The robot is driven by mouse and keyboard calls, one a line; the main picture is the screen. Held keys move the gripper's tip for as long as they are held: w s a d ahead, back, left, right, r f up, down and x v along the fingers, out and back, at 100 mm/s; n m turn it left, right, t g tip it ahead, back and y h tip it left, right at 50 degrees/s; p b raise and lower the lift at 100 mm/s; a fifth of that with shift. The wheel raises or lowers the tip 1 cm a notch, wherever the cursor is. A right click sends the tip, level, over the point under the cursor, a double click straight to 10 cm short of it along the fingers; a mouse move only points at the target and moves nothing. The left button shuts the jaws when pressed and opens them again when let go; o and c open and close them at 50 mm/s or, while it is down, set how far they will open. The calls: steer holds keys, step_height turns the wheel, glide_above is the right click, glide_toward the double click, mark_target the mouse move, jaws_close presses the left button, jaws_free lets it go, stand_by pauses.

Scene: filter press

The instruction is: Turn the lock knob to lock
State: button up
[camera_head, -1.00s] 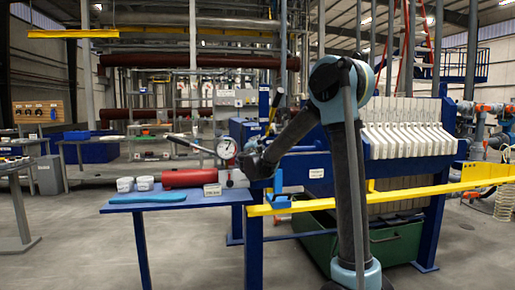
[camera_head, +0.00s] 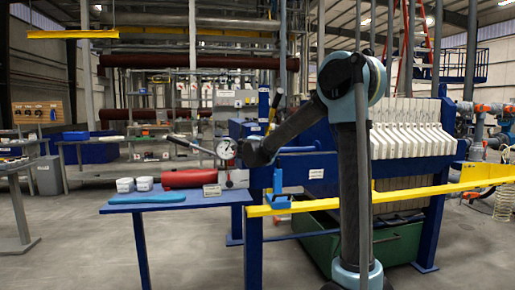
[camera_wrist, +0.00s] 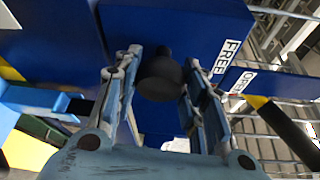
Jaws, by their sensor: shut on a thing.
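The lock knob (camera_wrist: 160,80) is a dark round knob in the middle of the wrist view, against a blue panel (camera_wrist: 195,20). My gripper (camera_wrist: 163,58) has one finger on each side of the knob and is shut on it. A white "FREE" label (camera_wrist: 227,57) is on the panel to the right of the knob. No "LOCK" label can be made out. In the head view my gripper (camera_head: 250,153) is small and dark beside the pressure gauge (camera_head: 226,149), and the knob cannot be made out there.
An "OPEN" label (camera_wrist: 243,82) and a black-gripped lever with a yellow band (camera_wrist: 285,130) are to the right. A blue side table (camera_head: 165,204) holds a red cylinder (camera_head: 190,178) and white tubs (camera_head: 125,185). A yellow rail (camera_head: 415,194) runs in front of the press.

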steer(key=shift+d+f, duration=0.1)
steer(key=o, duration=1.1)
steer(key=shift+c, duration=0.2)
steer(key=s+a, duration=0.1)
steer(key=s, duration=1)
steer(key=shift+s+a+r, duration=0.15)
steer(key=shift+s+r, duration=0.2)
